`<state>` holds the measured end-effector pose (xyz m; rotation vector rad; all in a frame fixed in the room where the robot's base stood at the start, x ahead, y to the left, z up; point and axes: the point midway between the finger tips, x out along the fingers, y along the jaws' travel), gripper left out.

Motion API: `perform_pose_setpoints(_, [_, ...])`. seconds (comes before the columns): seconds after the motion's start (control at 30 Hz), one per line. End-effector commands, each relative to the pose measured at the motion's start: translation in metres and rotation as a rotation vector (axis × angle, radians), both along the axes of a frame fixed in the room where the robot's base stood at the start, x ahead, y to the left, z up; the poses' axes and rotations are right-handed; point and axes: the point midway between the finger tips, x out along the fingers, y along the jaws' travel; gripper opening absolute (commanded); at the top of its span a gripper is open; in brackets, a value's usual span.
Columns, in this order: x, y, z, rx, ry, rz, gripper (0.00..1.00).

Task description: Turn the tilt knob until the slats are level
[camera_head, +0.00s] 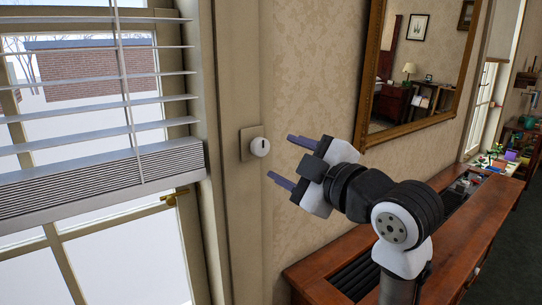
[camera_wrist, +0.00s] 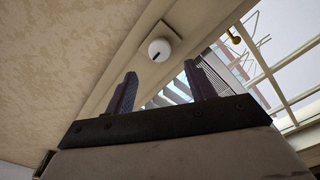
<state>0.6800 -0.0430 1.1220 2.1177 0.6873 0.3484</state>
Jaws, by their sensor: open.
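The tilt knob (camera_head: 260,146) is a round white knob with a dark mark, on a beige plate (camera_head: 246,142) on the window's right frame. In the wrist view the knob (camera_wrist: 160,49) shows beyond my fingertips, its mark slanted. The white slats (camera_head: 100,105) hang across the upper window, apart from each other with the outdoors visible between them; a stack of slats lies at the bottom. My gripper (camera_head: 280,158) is open and empty, to the right of the knob and apart from it. In the wrist view its two fingers (camera_wrist: 161,88) point toward the knob.
A wooden cabinet (camera_head: 430,225) stands below my arm along the wall. A gold-framed mirror (camera_head: 366,110) hangs behind my arm on the right. A brass window handle (camera_head: 172,198) is below the blind. The wall between knob and mirror is clear.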

Motion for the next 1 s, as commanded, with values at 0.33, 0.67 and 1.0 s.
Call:
perform_pose_setpoints(0.33, [-0.045, -0.032, 0.0, -0.002, -0.001, 0.0, 0.55])
perform_pose_setpoints(0.67, [-0.049, -0.035, 0.0, -0.001, 0.0, 0.001, 0.55])
perform_pose_setpoints(1.0, [-0.018, 0.039, 0.017, 0.197, -0.064, 0.089, 0.55])
